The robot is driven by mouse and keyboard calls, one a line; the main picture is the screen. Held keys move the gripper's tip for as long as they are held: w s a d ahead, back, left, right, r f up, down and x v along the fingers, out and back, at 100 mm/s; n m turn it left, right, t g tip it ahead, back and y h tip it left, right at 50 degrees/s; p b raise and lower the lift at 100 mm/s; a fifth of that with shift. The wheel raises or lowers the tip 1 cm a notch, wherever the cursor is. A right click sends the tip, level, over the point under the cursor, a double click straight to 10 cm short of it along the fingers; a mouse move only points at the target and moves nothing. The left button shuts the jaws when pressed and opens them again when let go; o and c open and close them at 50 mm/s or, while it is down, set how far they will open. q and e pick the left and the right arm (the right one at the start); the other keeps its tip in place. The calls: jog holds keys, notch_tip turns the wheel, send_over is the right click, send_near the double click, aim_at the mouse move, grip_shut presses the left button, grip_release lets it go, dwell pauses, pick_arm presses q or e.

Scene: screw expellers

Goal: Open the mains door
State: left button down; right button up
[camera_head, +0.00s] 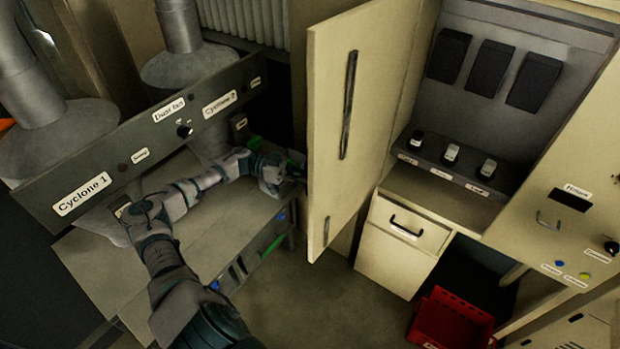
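A tall cream cabinet door (333,190) stands swung out from a cabinet (525,80), with a long dark vertical handle (348,105) on its face. I take it for the mains door, but no label on it is readable. The cabinet interior shows behind it, with three black boxes and a row of switches (450,153). My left arm reaches in from the bottom, and my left gripper (290,172) is beside the door's left edge, at or very near it. Contact and finger opening are too small and dark to tell. My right gripper is out of view.
A dark panel (130,143) labelled Cyclone 1, Dust fan and Cyclone 2 stands at the left, above a grey bench top. A drawer (407,226) and a red crate (450,318) are below the cabinet. The floor (315,300) before the door is clear.

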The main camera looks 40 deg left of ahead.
pick_arm(q)
jog(key=shift+a, duration=0.2)
jog(key=c, duration=1.2)
grip_release()
jog(key=shift+c, duration=0.2)
jog(key=shift+o, duration=0.5)
jog(key=shift+w+d, duration=0.1)
jog(key=shift+d, duration=0.15)
jog(key=shift+a, duration=0.2)
jog(key=v, duration=1.1)
jog(key=shift+a, duration=0.4)
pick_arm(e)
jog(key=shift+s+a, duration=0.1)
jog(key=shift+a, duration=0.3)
pick_arm(q)
jog(key=shift+d+f, duration=0.1)
